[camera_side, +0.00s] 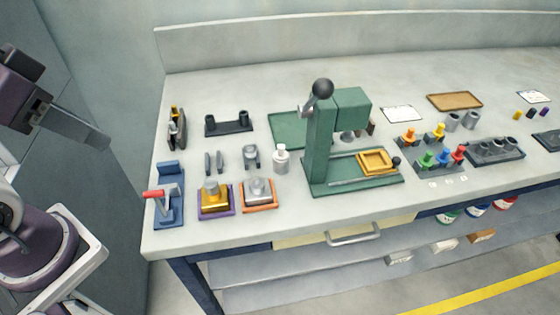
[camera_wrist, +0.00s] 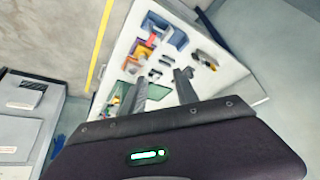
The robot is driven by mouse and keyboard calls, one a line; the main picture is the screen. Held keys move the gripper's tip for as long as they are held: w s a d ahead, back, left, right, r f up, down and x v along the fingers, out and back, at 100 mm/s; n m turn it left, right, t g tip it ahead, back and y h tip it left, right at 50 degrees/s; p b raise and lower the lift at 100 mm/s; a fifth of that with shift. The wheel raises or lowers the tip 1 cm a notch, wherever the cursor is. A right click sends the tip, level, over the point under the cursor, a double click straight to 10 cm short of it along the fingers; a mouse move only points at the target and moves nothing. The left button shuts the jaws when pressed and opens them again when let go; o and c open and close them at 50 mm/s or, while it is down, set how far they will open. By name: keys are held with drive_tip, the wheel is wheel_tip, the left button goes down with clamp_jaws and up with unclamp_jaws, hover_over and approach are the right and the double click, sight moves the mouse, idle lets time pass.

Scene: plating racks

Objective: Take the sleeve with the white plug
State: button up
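My gripper (camera_wrist: 160,77) shows two fingers apart with nothing between them in the wrist view. In the side view it (camera_side: 82,130) hangs in the air left of the bench, clear of everything on it. Several small pieces with coloured plugs, such as a green one (camera_side: 427,160) and an orange one (camera_side: 409,136), stand at the right of the bench. Two grey sleeves (camera_side: 453,121) stand behind them. A small white-topped bottle-like piece (camera_side: 281,160) stands left of the green press. I cannot tell a white plug in a sleeve at this size.
The green press (camera_side: 318,145) rises mid-bench. A blue clamp with a red handle (camera_side: 165,197) is at the near left corner. Purple (camera_side: 228,211) and orange (camera_side: 272,205) plates with blocks lie beside it. A dark rack (camera_side: 229,127) stands behind.

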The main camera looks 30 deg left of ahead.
drive_tip(key=o, duration=0.6)
drive_tip(key=shift+c, duration=0.2)
